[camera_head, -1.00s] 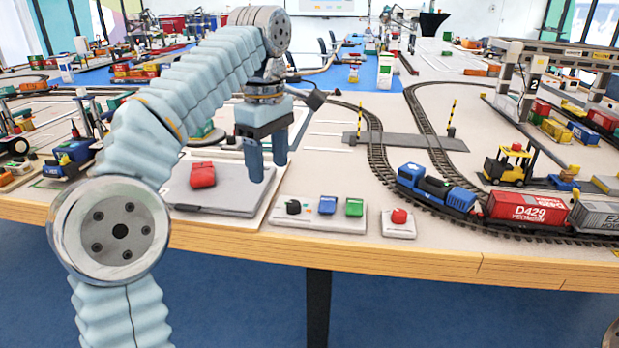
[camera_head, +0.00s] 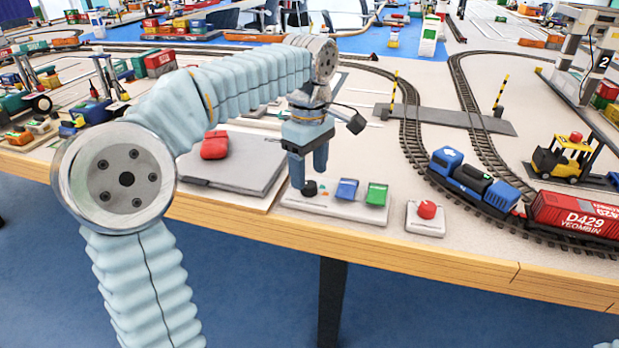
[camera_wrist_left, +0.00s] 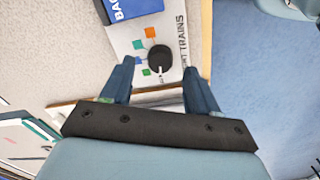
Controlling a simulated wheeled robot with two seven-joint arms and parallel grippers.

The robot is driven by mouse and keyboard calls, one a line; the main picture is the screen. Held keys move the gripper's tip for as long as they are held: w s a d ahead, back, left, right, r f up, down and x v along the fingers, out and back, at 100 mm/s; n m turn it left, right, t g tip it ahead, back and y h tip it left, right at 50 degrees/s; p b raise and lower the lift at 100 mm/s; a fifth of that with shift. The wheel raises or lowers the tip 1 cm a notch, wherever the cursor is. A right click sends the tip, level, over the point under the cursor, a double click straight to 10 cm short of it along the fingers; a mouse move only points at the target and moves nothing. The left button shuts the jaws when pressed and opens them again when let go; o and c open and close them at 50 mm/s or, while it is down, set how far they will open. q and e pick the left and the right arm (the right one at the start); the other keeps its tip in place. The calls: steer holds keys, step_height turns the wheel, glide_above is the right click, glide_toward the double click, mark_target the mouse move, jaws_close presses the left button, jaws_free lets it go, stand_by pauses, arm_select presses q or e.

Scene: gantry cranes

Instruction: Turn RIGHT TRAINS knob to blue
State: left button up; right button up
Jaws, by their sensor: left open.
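The black round knob (camera_head: 309,188) stands at the left end of a pale control panel (camera_head: 335,210) near the table's front edge. In the left wrist view the knob (camera_wrist_left: 159,57) has orange, teal, blue and green squares along its left side and a partly hidden "TRAINS" label on its right. A white mark shows at the knob's lower edge, nearest the green square (camera_wrist_left: 147,72). My left gripper (camera_head: 308,178) points down over the knob, its fingers open on either side of it in the wrist view. Contact cannot be told. My right gripper is not in view.
Blue (camera_head: 347,190) and green (camera_head: 376,194) buttons sit right of the knob on the same panel. A red button box (camera_head: 426,212) stands further right. A grey slab (camera_head: 240,165) with a red block lies left. A blue train (camera_head: 470,180) stands on track at right.

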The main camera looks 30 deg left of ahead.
mark_target(309, 188)
arm_select(q)
steer(key=shift+f, duration=1.35)
steer(key=c, duration=1)
steer(key=shift+c, duration=0.2)
